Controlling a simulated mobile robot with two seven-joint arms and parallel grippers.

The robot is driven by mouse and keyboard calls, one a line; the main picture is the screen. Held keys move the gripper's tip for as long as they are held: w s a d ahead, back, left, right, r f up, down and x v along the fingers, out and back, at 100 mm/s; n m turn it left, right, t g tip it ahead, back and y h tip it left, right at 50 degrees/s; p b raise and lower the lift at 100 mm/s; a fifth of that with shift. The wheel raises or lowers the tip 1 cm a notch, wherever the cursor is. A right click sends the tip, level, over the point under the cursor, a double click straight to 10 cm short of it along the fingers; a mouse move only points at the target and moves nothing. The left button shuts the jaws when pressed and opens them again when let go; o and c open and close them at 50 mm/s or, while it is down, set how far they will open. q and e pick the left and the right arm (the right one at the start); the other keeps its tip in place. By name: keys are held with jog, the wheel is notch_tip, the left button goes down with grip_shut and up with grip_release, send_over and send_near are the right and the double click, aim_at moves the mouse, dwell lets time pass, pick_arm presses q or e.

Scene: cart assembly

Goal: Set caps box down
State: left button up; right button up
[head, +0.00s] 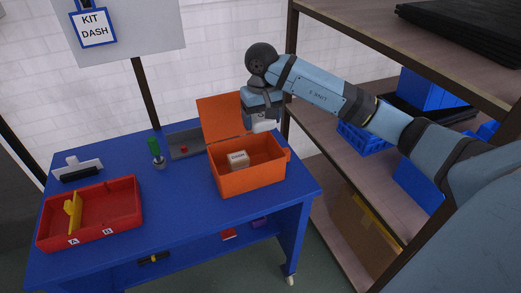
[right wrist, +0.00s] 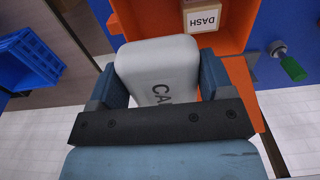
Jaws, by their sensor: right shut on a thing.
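The caps box (right wrist: 150,62) is a pale, rounded box with the letters "CA" showing; the rest of its label is hidden by my gripper. My right gripper (head: 258,117) is shut on it. In the head view the caps box (head: 264,126) is a small white shape held above the back right of the open orange box (head: 250,183). My left gripper is not in view.
The orange lid (head: 222,117) stands open. A shelf with blue crates (head: 360,139) is at right.

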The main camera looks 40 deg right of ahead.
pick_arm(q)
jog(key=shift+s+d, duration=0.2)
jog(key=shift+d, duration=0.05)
pick_arm(e)
notch_tip(320, 180, down, 10)
jog(key=shift+f, duration=0.2)
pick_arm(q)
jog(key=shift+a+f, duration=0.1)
